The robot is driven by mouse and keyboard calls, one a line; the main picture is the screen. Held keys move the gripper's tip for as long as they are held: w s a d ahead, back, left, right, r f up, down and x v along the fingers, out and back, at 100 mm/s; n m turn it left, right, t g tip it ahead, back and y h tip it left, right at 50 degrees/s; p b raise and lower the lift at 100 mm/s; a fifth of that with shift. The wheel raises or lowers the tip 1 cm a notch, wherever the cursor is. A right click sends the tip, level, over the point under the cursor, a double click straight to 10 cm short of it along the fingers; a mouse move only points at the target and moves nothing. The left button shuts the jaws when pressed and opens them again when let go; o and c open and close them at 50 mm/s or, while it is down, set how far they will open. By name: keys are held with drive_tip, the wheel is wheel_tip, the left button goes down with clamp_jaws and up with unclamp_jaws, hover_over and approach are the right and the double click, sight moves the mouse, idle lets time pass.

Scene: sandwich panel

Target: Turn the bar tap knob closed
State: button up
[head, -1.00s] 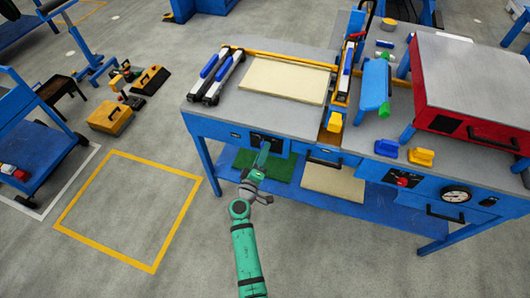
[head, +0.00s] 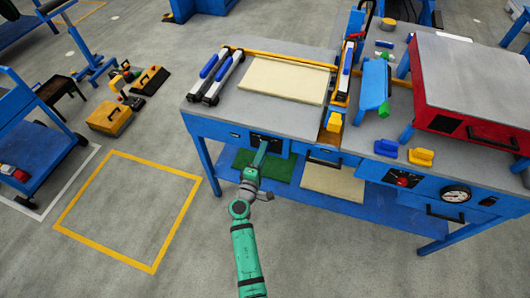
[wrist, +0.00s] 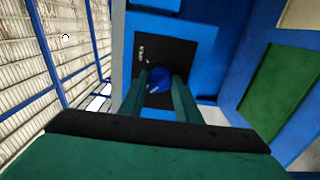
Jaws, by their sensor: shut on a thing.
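The bar tap knob (wrist: 158,80) is a round blue knob on a black plate (wrist: 180,55) on the bench's blue front. In the wrist view it sits between the two green fingers of my gripper (wrist: 160,92), which is shut on it. A small pale mark shows on the knob's lower left, and small white lettering is on the plate. In the head view my gripper (head: 260,158) reaches the black plate below the bench's left top edge, and it hides the knob there.
The bench top (head: 280,119) carries a cream panel (head: 285,80) and a blue-and-silver roller pair (head: 216,77). A red knob (head: 403,181), a gauge (head: 455,194) and a red press (head: 475,90) are to the right. Open floor lies left of the bench.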

drive_tip(key=shift+f, duration=0.1)
drive_tip(key=o, duration=1.1)
drive_tip(key=shift+s, duration=0.1)
drive_tip(key=v, duration=1)
drive_tip(key=shift+s+a, duration=0.1)
drive_tip(key=shift+s, duration=0.3)
